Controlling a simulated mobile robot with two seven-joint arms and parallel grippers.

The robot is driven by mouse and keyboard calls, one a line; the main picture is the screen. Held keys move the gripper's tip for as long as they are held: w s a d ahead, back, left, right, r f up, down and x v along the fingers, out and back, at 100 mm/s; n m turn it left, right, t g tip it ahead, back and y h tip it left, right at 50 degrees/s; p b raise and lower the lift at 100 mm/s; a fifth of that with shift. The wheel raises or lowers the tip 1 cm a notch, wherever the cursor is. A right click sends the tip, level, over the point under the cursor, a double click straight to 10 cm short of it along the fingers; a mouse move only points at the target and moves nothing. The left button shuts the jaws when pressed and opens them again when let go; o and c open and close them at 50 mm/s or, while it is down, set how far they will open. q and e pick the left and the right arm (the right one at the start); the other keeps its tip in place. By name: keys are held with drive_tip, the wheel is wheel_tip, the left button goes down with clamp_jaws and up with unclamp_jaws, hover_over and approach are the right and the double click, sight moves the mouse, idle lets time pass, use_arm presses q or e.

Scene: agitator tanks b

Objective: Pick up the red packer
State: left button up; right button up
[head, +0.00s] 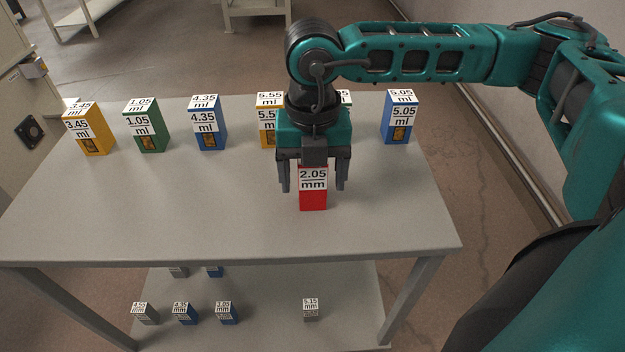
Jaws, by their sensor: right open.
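One finger shows on each side of the packer, with a gap on both sides, so the jaws are open. The gripper body hides what is directly behind the packer. My left gripper is not in view.
On the table (230,215), a yellow box (88,135), a green box (151,140), blue boxes (210,138) (398,127) and another yellow box (268,130) stand along the back. One more is mostly hidden by my arm. Small blocks sit on the lower shelf (265,300). The table's front left is clear.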

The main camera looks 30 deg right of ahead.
drive_tip(key=shift+f, duration=0.1)
drive_tip(key=c, duration=1)
drive_tip(key=shift+c, duration=0.6)
